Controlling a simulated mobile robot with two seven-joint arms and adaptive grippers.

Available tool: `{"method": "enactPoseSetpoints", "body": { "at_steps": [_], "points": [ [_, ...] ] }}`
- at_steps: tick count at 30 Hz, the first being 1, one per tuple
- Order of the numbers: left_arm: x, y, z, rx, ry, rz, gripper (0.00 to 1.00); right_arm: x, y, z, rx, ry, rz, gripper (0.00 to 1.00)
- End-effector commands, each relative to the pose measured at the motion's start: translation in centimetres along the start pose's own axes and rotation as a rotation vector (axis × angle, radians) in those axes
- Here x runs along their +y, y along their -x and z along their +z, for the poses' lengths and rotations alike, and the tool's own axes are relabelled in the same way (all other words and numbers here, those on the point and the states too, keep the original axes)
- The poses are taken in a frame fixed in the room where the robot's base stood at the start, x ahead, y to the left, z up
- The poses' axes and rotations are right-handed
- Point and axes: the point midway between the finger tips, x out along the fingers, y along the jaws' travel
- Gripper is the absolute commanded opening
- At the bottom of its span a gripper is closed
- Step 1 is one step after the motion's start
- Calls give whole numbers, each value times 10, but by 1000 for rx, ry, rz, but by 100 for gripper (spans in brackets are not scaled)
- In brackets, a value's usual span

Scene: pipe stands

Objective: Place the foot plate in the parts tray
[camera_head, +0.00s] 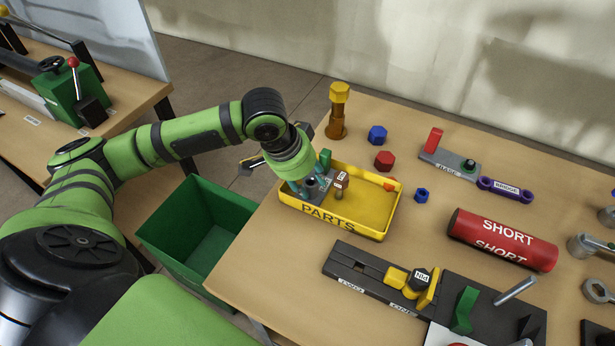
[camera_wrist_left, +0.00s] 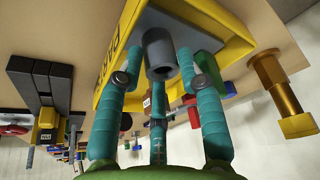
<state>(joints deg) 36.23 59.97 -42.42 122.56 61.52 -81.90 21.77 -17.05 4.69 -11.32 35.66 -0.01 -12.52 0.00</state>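The yellow parts tray (camera_head: 373,231) stands on the bench, with its lettered wall also in the wrist view (camera_wrist_left: 131,22). A grey plate with an upright grey tube, which looks like the foot plate (camera_head: 312,184), is inside the tray's left end. Its tube (camera_wrist_left: 160,52) shows between my fingers in the wrist view. My left gripper (camera_head: 311,175) reaches down over it from the left. Its teal fingers (camera_wrist_left: 168,66) stand around the tube, with a gap at the right finger. The gripper hides part of the plate. My right gripper is not in view.
A labelled brown part (camera_head: 341,184) stands in the tray; the tray's right half is mostly bare. A tall yellow-topped bolt (camera_head: 338,112) stands behind it. Blue (camera_head: 377,135) and red (camera_head: 384,161) hex parts lie nearby. A green bin (camera_head: 197,235) is below the bench's left edge.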

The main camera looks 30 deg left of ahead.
Motion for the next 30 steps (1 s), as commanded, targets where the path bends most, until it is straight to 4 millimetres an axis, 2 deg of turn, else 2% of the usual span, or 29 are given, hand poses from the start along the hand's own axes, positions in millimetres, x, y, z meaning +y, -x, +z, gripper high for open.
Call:
{"method": "enactPoseSetpoints", "body": {
  "at_steps": [9,13,17,24,30],
  "points": [
    [0,1,0,0,0,0,44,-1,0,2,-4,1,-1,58],
    [0,10,-2,1,0,-1,44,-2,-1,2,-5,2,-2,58],
    [-1,32,-2,3,-1,-4,44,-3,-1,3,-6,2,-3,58],
    [-1,85,-2,4,0,-3,44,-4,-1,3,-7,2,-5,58],
    [0,114,-2,2,1,-1,44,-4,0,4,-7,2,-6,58]
  ]
}}
